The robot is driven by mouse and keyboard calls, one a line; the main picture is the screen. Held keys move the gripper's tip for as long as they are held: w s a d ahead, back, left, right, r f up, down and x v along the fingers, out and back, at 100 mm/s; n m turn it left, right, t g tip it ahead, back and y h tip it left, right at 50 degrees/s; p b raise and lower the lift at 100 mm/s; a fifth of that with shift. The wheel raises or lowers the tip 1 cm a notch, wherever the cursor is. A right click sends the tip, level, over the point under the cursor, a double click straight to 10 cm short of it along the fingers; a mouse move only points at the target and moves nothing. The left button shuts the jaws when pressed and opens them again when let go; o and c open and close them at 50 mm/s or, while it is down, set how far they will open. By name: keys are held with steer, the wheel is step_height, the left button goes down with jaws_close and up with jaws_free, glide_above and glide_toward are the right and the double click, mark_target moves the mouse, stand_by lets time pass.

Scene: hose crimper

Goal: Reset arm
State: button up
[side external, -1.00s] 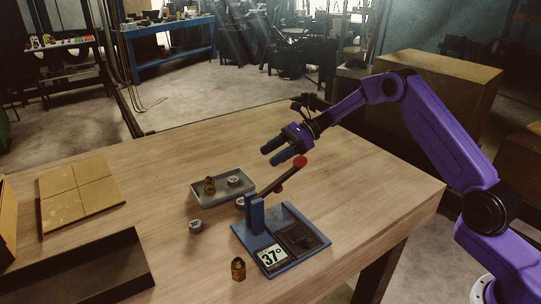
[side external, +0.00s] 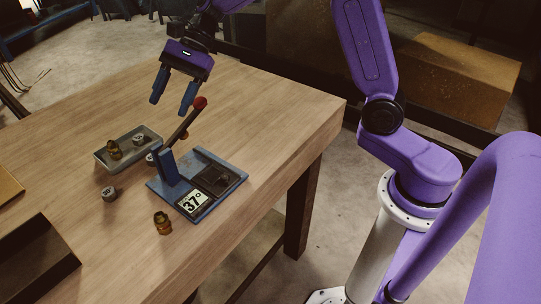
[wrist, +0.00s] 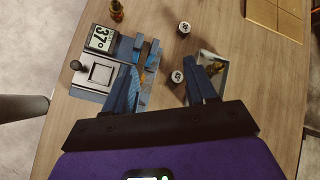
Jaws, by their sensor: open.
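My gripper (side external: 171,107) is open and empty, its blue fingers pointing down above the table, just behind and left of the crimper's lever. In the wrist view its fingers (wrist: 160,72) stand apart with nothing held between them. The blue crimper (side external: 232,176) stands on the table with its dark lever raised, ending in a red knob (side external: 200,103). Its display (side external: 194,203) reads 37°. Whether a finger is clear of the lever is hard to judge.
A grey tray (side external: 131,165) holds a brass fitting (side external: 114,149) and a silver collar (side external: 138,140). Another collar (side external: 109,193) and a brass fitting (side external: 162,223) are loose on the table. A dark open box (side external: 38,262) is at front left. The table's right side is clear.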

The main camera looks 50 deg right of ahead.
steer(key=s+d+f+n+h, duration=0.1)
steer(key=s+d+n+h, duration=0.2)
steer(key=s+n, duration=0.5)
steer(key=s+d+f+n+h, duration=0.2)
steer(key=s+d+n, duration=0.4)
steer(key=s, duration=0.7)
steer(key=s+d+f+n+h, duration=0.2)
steer(key=s+d+n, duration=0.3)
steer(key=s+n, duration=0.5)
steer(key=shift+s+f+h, duration=0.2)
steer(key=shift+s+h, duration=0.5)
steer(key=shift+h, duration=0.1)
